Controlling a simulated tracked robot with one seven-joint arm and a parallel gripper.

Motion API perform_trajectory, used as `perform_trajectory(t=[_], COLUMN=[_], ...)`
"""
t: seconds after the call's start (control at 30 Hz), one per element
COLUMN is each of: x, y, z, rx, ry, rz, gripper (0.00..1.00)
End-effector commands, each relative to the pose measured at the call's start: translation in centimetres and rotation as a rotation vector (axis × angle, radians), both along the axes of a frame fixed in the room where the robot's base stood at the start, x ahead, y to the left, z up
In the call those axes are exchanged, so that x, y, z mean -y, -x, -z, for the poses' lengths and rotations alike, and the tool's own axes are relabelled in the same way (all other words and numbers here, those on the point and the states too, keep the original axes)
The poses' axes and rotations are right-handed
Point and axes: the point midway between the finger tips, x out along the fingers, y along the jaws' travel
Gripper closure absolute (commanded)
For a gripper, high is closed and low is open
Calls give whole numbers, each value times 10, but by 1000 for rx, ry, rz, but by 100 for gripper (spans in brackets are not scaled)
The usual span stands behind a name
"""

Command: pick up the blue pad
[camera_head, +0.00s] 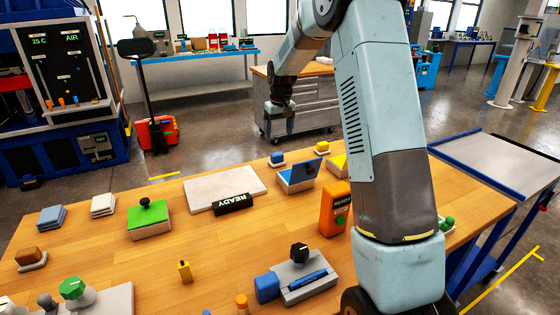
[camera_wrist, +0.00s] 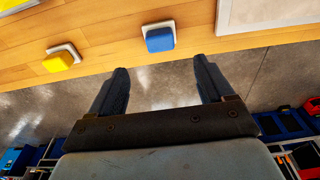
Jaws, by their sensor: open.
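The blue pad (camera_head: 277,156) is a small rounded blue block on a white base near the far edge of the wooden table. In the wrist view the blue pad (camera_wrist: 160,39) lies beyond my fingertips, roughly centred between them. My gripper (camera_head: 278,128) hangs above and beyond the table's far edge, apart from the pad. In the wrist view my gripper (camera_wrist: 158,75) has its two dark fingers spread wide with nothing between them.
A yellow pad (camera_head: 322,147) on a white base sits right of the blue one. A box with a blue panel (camera_head: 298,177) stands nearer. Bare floor shows beyond the table edge.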

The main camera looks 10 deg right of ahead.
Motion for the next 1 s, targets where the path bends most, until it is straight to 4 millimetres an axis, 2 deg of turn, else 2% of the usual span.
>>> perform_trajectory(t=[0.1, 0.3, 0.63, 1.0], x=[0, -1, -1, -2], y=[-2, -6, -9, -17], z=[23, 51, 68, 110], rx=[-3, -2, -1, -1], ry=[0, 0, 0, 0], rz=[0, 0, 1, 1], gripper=[19, 19, 19, 19])
